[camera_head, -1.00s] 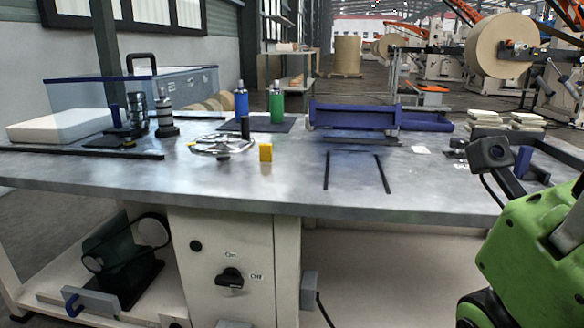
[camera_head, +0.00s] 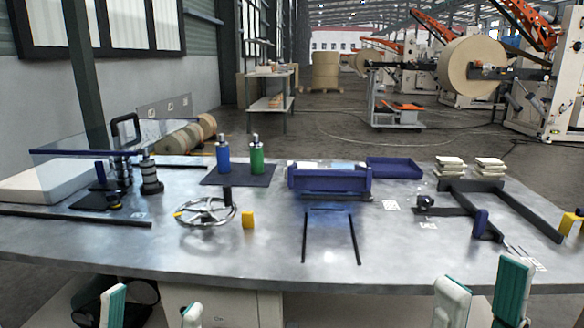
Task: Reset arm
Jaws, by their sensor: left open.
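My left gripper (camera_head: 152,303) shows at the bottom left, in front of the table's near edge. Its two teal-and-white fingers stand upright and wide apart, with nothing between them. My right gripper (camera_head: 484,272) shows at the bottom right, also in front of the near edge. Its two fingers stand apart with an empty gap between them. Both grippers are cut off by the lower picture edge, so the arms behind them are hidden. The grey metal table (camera_head: 280,262) lies beyond them.
The front middle of the table is clear.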

